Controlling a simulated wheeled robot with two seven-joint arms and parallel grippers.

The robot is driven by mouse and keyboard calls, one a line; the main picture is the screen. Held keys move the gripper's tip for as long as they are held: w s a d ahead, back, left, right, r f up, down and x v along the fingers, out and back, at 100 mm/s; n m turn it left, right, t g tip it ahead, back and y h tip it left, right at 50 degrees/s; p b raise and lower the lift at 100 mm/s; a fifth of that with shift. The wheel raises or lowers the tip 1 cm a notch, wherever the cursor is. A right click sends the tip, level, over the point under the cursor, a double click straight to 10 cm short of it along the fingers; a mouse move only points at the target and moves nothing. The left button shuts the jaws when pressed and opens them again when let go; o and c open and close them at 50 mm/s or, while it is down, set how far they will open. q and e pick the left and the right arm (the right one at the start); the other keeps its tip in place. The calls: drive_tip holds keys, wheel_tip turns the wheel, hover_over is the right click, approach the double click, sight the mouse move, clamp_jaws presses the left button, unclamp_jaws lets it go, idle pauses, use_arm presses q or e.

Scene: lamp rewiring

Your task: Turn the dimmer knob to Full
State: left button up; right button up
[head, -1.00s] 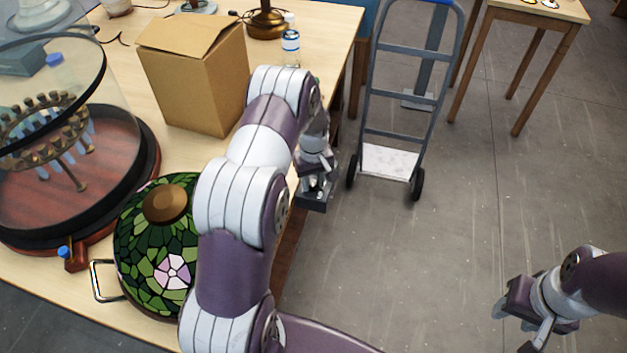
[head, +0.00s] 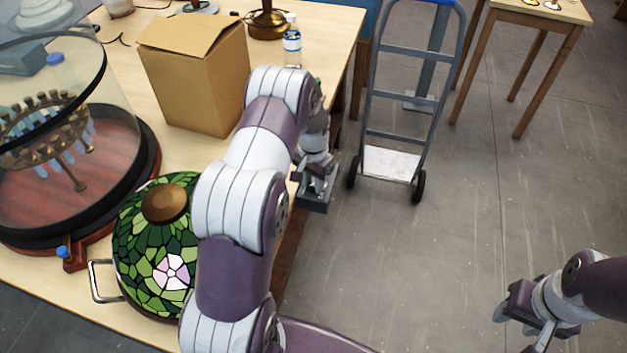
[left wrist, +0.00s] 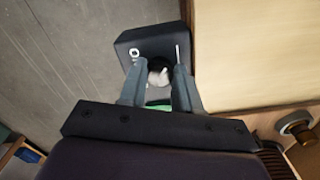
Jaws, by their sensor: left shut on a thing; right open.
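The dimmer is a dark grey box (head: 316,203) at the right edge of the workbench. In the left wrist view the box (left wrist: 132,43) has a white ring mark at its left and a thin white line at its right. A dark round knob with a pale top (left wrist: 158,70) sits between them. My left gripper (left wrist: 159,82) is shut on the knob, one finger on each side; it also shows over the box in the head view (head: 316,182). The fingers hide part of the knob, and I cannot read its setting. My right gripper (head: 522,322) is open and empty above the floor.
A stained-glass lamp shade (head: 150,245) sits on the workbench (head: 40,290), partly behind my left arm. A cardboard box (head: 195,75), a glass-domed stand (head: 75,170) and a bottle (head: 291,45) are also there. A hand truck (head: 400,110) stands on the floor beyond the dimmer.

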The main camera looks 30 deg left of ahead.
use_arm(q)
drive_tip(key=m, duration=0.4)
drive_tip(key=shift+w+m, duration=0.15)
drive_tip(key=shift+m, duration=0.15)
drive_tip(key=m, duration=0.4)
drive_tip(key=shift+a, duration=0.1)
drive_tip(key=m, duration=0.5)
drive_tip(key=shift+w+b, duration=0.1)
drive_tip(key=shift+b, duration=0.25)
drive_tip(key=shift+w+r+m, duration=0.1)
drive_tip(key=shift+m, duration=2.2)
drive_tip(key=o, duration=1.1)
drive_tip(key=shift+c, duration=0.2)
